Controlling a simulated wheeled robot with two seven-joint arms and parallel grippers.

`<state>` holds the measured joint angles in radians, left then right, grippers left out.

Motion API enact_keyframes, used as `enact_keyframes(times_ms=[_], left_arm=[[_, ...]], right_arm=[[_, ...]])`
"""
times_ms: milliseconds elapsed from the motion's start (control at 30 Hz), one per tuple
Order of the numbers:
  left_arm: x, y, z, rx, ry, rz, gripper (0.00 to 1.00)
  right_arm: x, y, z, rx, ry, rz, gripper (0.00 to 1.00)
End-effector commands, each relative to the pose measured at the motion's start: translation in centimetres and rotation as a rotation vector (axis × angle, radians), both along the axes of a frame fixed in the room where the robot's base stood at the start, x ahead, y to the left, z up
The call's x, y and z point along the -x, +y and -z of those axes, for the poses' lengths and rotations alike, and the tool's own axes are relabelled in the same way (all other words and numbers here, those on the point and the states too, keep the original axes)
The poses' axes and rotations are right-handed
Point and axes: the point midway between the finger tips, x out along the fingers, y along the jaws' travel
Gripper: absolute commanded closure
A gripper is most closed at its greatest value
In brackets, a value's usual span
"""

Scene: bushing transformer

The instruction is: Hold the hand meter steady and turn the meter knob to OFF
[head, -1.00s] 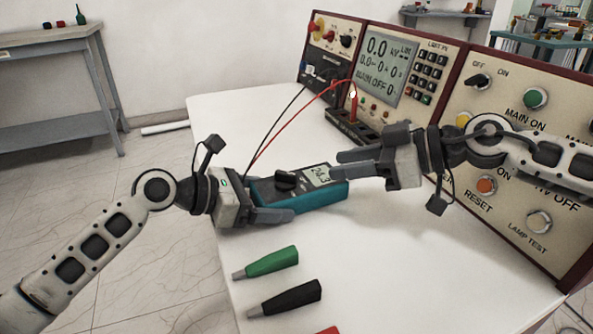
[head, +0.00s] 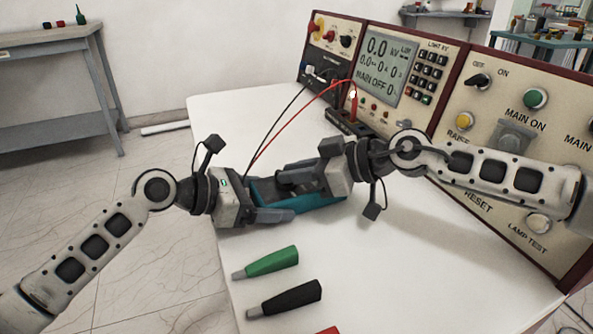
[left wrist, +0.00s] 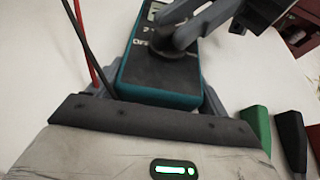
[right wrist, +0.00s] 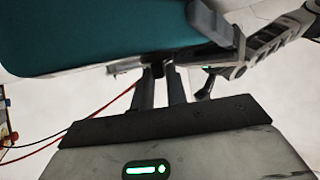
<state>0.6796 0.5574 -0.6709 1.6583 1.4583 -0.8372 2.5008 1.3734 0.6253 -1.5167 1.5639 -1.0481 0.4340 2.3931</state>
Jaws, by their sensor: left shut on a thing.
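The teal and dark hand meter (head: 318,206) lies on the white table. My left gripper (head: 268,199) is shut on its near end, with a finger along each side in the left wrist view. My right gripper (head: 285,178) reaches over the meter from the right. Its fingertips are at the dark meter knob (left wrist: 178,50) in the left wrist view. The fingers are close together, and their exact contact with the knob is unclear. The right arm hides the knob and most of the display in the head view. The meter's teal side (right wrist: 90,35) fills the upper right wrist view.
A green probe handle (head: 272,261) and a black one (head: 285,298) lie in front of the meter. Red and black leads run behind it to the test panel (head: 410,70). The panel stands along the table's back right.

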Motion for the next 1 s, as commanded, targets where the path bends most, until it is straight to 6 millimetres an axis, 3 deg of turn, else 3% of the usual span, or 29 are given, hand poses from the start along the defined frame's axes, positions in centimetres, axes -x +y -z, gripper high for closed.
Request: enact_keyframes(times_ms=[467, 1000], left_arm=[[0.0, 0.0, 0.0, 0.0, -0.001, 0.0, 0.58], [0.1, 0.0, 0.0, 0.0, 0.0, 0.002, 0.58]], right_arm=[[-0.3, -0.1, 0.1, 0.009, 0.002, -0.045, 1.0], [-1.1, 0.0, 0.1, 0.003, 0.001, -0.438, 1.0]])
